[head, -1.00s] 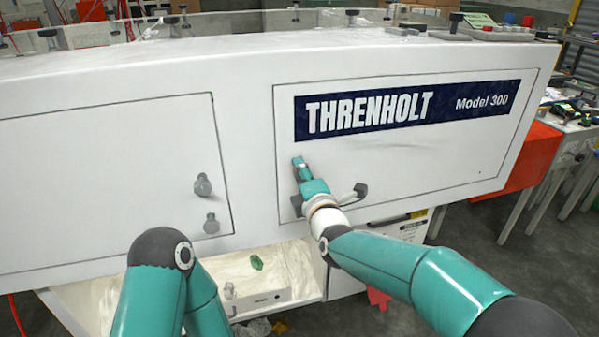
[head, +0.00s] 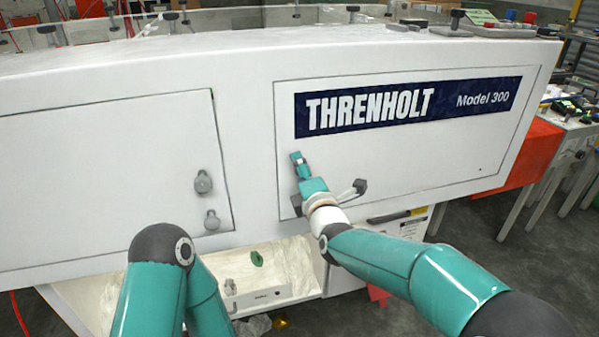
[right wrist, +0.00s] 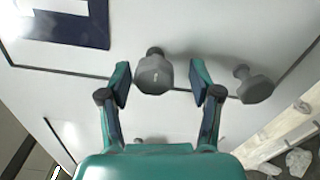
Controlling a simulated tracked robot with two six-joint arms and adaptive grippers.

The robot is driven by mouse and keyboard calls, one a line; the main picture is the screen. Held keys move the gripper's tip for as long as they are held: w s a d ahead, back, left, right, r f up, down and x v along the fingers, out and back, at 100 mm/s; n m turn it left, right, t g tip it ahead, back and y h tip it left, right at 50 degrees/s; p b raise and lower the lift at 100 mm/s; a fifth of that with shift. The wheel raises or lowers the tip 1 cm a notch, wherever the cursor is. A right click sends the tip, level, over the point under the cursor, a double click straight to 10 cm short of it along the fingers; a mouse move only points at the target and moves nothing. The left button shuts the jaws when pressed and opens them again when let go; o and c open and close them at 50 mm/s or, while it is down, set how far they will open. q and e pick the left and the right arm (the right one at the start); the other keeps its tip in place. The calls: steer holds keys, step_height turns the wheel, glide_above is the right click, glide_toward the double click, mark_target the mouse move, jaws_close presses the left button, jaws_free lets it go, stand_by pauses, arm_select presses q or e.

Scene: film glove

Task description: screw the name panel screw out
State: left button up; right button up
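The white name panel (head: 420,170) carries a dark blue THRENHOLT sign (head: 410,106). My right gripper (head: 299,166) is at the panel's left edge. In the right wrist view my right gripper (right wrist: 161,80) is open, with one finger on each side of a grey screw knob (right wrist: 153,74). Gaps show between the knob and both fingers. How deep the knob sits between them is unclear. A second grey knob (right wrist: 253,85) is outside the right finger, near the panel corner.
An orange box (head: 535,150) stands at the right. The space before the name panel's right half is free.

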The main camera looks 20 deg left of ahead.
steer(key=shift+r, duration=0.15)
steer(key=v, duration=1.2)
steer(key=shift+w+d+f, duration=0.1)
steer(key=shift+d+f, duration=0.05)
steer(key=shift+f, duration=0.05)
